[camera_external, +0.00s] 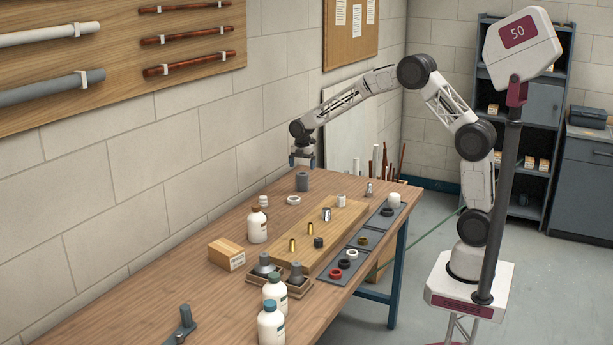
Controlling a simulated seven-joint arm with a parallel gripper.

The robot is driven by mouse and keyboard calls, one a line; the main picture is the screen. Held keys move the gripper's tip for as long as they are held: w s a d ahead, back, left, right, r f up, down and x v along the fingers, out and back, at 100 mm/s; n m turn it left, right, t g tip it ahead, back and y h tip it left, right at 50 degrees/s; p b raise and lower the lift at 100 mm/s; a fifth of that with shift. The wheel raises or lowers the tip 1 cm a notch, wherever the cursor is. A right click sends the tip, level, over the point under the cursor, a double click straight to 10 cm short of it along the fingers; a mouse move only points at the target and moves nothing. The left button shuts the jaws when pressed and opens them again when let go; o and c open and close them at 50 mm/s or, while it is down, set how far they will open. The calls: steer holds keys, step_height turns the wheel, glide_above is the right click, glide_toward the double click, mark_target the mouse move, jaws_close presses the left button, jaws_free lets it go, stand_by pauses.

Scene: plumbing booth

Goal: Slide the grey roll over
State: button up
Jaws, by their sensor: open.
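A dark grey upright cylinder (302,182), which looks like the grey roll, stands near the far end of the wooden workbench. My gripper (302,165) points down just above it with open jaws. A small gap seems to show between the fingertips and the top of the roll. Nothing shows between the jaws.
A wooden board (325,237) with small fittings lies in front, beside grey trays (352,257). Larger white bottles (257,226) and a small box (226,254) are nearer. The wall runs along the bench's left.

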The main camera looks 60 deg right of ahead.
mark_target(303, 174)
steer(key=shift+f, duration=3.9)
steer(key=c, duration=1)
steer(key=shift+c, duration=0.2)
steer(key=shift+s+a, duration=0.1)
steer(key=shift+s, duration=0.1)
steer(key=shift+s+a, duration=0.25)
steer(key=shift+s, duration=0.45)
steer(key=shift+s+a, duration=0.25)
steer(key=shift+s, duration=0.4)
